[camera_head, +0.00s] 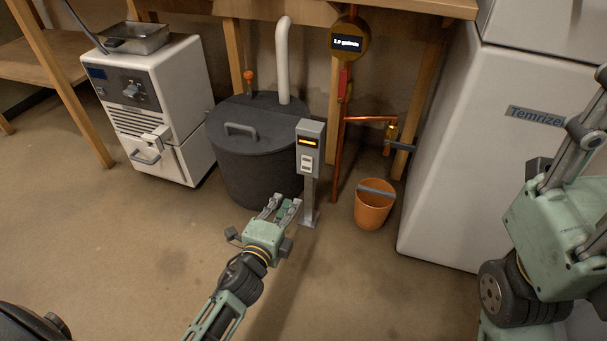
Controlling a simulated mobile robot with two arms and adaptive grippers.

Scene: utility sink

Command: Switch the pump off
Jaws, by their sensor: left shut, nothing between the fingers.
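A grey control box (310,146) stands on a short metal post in the middle. It has a lit orange display (308,142) and a white rocker switch (306,162) on its front; the rocker's position is too small to tell. Behind it on the left is a dark lidded tank (250,165) with a white pipe. My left gripper (287,205) is shut and empty, low in front of the tank and just left of the post's foot, below the switch. My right gripper (588,135) is at the right edge, partly cut off; its fingers are unclear.
An orange bucket (374,212) stands right of the post, under a copper pipe with a tap (392,132). A round gauge (350,41) hangs above. A white appliance (480,150) stands right, and a white machine (155,105) left. The floor in front is clear.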

